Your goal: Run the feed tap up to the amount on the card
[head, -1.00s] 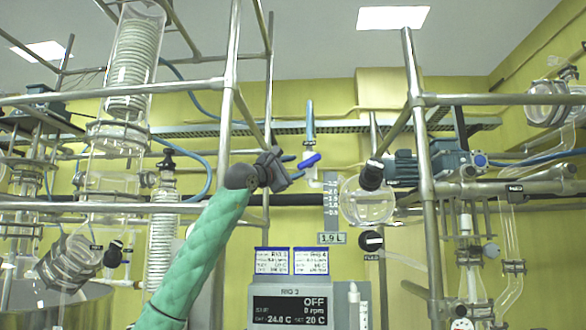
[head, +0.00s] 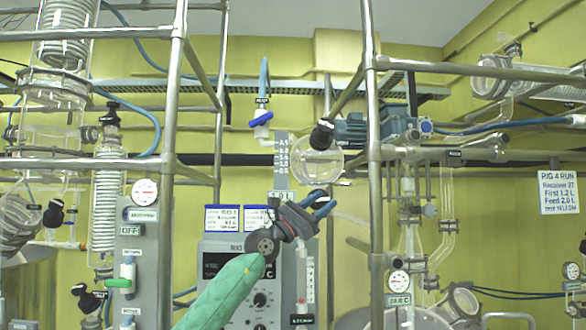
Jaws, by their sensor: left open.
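The tap with the blue handle (head: 261,121) is on a white fitting below a blue hose, left of centre in the head view. Its handle lies nearly level. Below it is a grey graduated scale (head: 282,150); the readout plate (head: 281,196) under that is partly hidden by my gripper. The card (head: 558,192) on the right wall reads RIG 4 RUN, with First 1.2 L and Feed 2.0 L. My left gripper (head: 328,204) is open and empty, below and right of the tap, apart from it. My right gripper is not in view.
A control box (head: 215,258) with two labels on top stands behind my left arm. A round glass vessel (head: 318,164) is right of the scale. Metal frame posts (head: 371,230) stand either side of the tap. A switch panel (head: 141,240) is at left.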

